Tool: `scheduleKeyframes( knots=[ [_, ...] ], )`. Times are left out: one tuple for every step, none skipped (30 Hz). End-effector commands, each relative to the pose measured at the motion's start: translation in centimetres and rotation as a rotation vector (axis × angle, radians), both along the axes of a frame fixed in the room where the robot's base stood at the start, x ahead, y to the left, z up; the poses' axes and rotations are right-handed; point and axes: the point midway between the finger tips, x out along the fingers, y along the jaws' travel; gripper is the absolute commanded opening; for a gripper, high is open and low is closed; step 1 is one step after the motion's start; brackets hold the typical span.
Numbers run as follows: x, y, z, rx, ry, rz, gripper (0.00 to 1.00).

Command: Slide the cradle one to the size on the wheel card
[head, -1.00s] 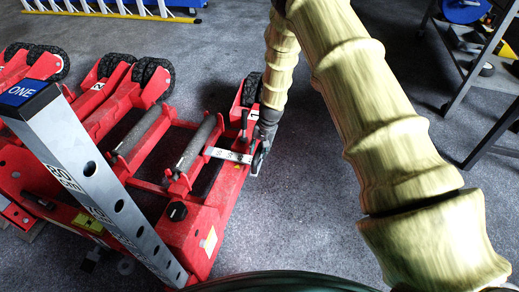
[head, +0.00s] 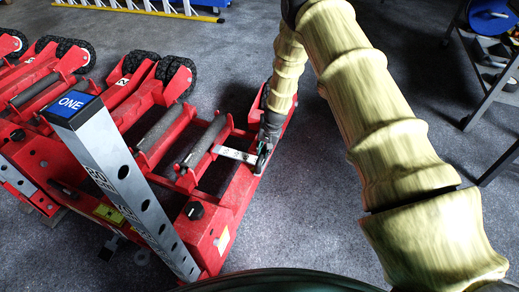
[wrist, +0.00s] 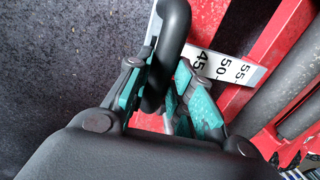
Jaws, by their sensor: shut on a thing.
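Cradle one is the red jack (head: 225,205) whose grey post bears a blue cap marked ONE (head: 73,103). It has black rollers, one of them the near roller (head: 203,142). A white size scale (head: 236,154) lies across its right rail; in the wrist view the scale (wrist: 226,68) reads 45, 50 and 55. My gripper (head: 266,150) is at the scale's right end. In the wrist view my gripper (wrist: 165,95), with teal pads, is shut on a black curved handle (wrist: 172,40) beside the 45 mark. The wheel card is not identifiable.
More red jacks with black wheels (head: 62,52) stand to the left. A dark metal stand (head: 490,90) with a blue reel (head: 490,17) is at the upper right. A yellow and white ladder (head: 150,10) lies at the back. Grey floor is open behind the jacks.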

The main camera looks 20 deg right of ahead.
Motion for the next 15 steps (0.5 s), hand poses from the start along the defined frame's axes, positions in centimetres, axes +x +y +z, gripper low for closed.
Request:
scheduleKeyframes(
  knots=[
    [0.23, 0.18, 0.14, 0.004, -0.004, -0.002, 0.00],
    [0.25, 0.19, 0.13, 0.003, -0.004, -0.002, 0.00],
    [0.27, 0.21, 0.13, 0.003, -0.004, -0.002, 0.00],
    [0.28, 0.24, 0.12, 0.004, -0.005, -0.002, 0.00],
    [0.30, 0.26, 0.13, 0.004, -0.005, -0.002, 0.00],
    [0.32, 0.29, 0.14, 0.004, -0.005, -0.002, 0.00],
    [0.33, 0.30, 0.15, 0.004, -0.006, -0.002, 0.00],
    [0.35, 0.32, 0.15, 0.004, -0.006, -0.002, 0.00],
    [0.38, 0.41, 0.16, 0.004, -0.006, -0.001, 0.24],
    [0.40, 0.46, 0.17, 0.004, -0.006, -0.001, 0.30],
    [0.41, 0.48, 0.17, 0.005, -0.007, 0.000, 0.35],
    [0.36, 0.39, 0.17, 0.004, -0.006, -0.001, 0.43],
    [0.34, 0.35, 0.16, 0.004, -0.006, -0.002, 0.44],
    [0.32, 0.32, 0.14, 0.004, -0.006, -0.002, 0.44],
    [0.30, 0.28, 0.13, 0.004, -0.005, -0.002, 0.44]
  ],
)
